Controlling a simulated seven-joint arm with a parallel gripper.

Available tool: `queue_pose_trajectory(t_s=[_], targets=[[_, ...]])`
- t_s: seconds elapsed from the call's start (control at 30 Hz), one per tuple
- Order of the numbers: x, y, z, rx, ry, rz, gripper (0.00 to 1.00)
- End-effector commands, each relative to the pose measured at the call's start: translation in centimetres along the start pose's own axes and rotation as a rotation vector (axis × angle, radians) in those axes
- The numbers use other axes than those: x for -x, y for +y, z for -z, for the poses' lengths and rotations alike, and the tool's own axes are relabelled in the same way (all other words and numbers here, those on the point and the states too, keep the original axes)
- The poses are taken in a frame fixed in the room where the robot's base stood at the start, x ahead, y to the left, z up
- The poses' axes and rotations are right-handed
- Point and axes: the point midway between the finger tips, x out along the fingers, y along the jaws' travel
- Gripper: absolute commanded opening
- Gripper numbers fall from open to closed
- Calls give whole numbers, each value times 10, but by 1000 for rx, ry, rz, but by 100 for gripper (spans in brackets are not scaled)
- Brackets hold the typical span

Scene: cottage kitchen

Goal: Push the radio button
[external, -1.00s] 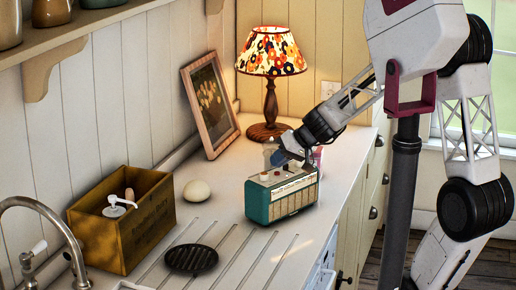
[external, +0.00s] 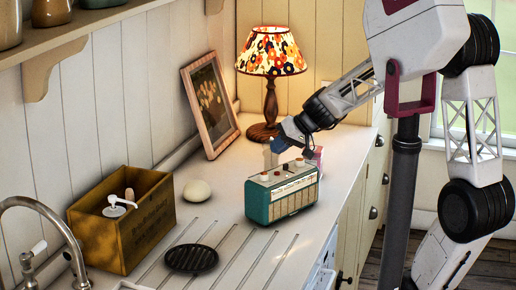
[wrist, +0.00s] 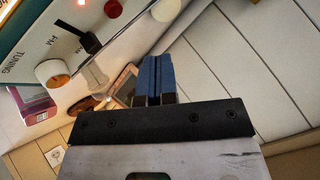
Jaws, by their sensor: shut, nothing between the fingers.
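The radio (external: 283,203) is teal with a pale top and stands on the counter. Knobs show on its top. In the wrist view its top panel (wrist: 50,25) fills the upper left, with a white knob (wrist: 52,73), a red knob (wrist: 113,8), a black lever-like part (wrist: 88,42) and a small glowing red light (wrist: 82,2). My gripper (external: 278,149) is shut and empty, just above and behind the radio's top in the external view, apparently clear of it. Its blue fingertips (wrist: 155,75) lie together, to the right of the panel in the wrist view.
A lit lamp (external: 271,55) and a leaning picture frame (external: 211,105) stand behind. A pink box (external: 317,155) is close behind the radio. A pale rounded object (external: 197,191), a wooden crate (external: 120,235) and a black trivet (external: 191,258) are to the left.

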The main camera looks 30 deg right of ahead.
Motion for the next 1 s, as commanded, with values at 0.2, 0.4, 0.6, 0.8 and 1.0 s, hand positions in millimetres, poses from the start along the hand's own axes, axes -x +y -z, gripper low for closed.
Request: queue_pose_trajectory(t_s=[0.2,0.4,0.6,0.8,1.0], targets=[[10,-8,8,1,2,0,0],[13,-10,10,0,1,-1,0],[13,-10,9,0,0,-1,0],[18,-11,4,3,-10,-7,0],[41,-18,-22,6,-61,-44,0]])
